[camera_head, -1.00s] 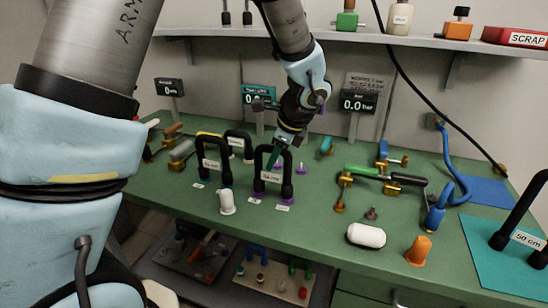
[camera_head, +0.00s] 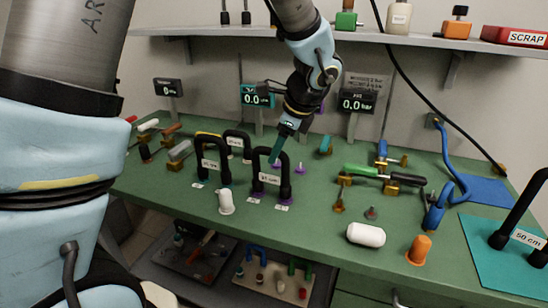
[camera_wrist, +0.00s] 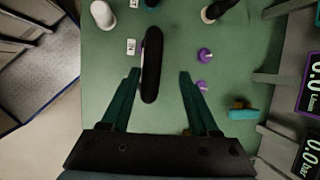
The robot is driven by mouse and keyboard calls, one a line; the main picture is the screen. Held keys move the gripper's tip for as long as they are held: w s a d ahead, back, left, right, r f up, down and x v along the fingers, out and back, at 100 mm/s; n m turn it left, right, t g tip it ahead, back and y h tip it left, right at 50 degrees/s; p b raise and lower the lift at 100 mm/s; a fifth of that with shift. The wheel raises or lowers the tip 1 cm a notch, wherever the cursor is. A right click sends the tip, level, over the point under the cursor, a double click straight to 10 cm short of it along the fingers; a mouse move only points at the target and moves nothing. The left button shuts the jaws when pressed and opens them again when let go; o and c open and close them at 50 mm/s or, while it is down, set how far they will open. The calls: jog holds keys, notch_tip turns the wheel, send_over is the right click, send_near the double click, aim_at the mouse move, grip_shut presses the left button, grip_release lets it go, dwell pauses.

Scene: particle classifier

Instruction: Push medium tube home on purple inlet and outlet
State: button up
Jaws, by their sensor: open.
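A black U-shaped tube (camera_head: 287,168) with a white label stands upright on the green bench, its two legs ending at purple fittings (camera_head: 256,194). The label is too small to read surely. In the wrist view the tube (camera_wrist: 151,65) shows from above as a black bar. My gripper (camera_head: 275,160) is just above and behind the tube's top. In the wrist view my gripper (camera_wrist: 160,74) has its teal fingers spread, with the near end of the tube between them and a gap to the right finger. The tube's seating depth cannot be told.
Another black U tube (camera_head: 225,166) stands close on the left, with a further one behind it. A white peg (camera_head: 226,203) is in front. Small purple pegs (camera_wrist: 205,55) are right of the tube. Valves and green piping (camera_head: 365,170) lie further right.

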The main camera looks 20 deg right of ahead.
jog(key=v, duration=0.6)
jog(key=shift+s+r, duration=0.15)
jog(key=shift+r, duration=0.05)
jog(key=a+f+n+g+h, duration=0.1)
jog(key=a+f+n, duration=0.3)
jog(key=a+n, duration=0.8)
jog(key=a+f+n+g+h, duration=0.1)
jog(key=a+f+n, duration=0.3)
jog(key=a+n, duration=0.9)
jog(key=a+g, duration=0.1)
jog(key=a, duration=0.6)
jog(key=shift+a, duration=0.15)
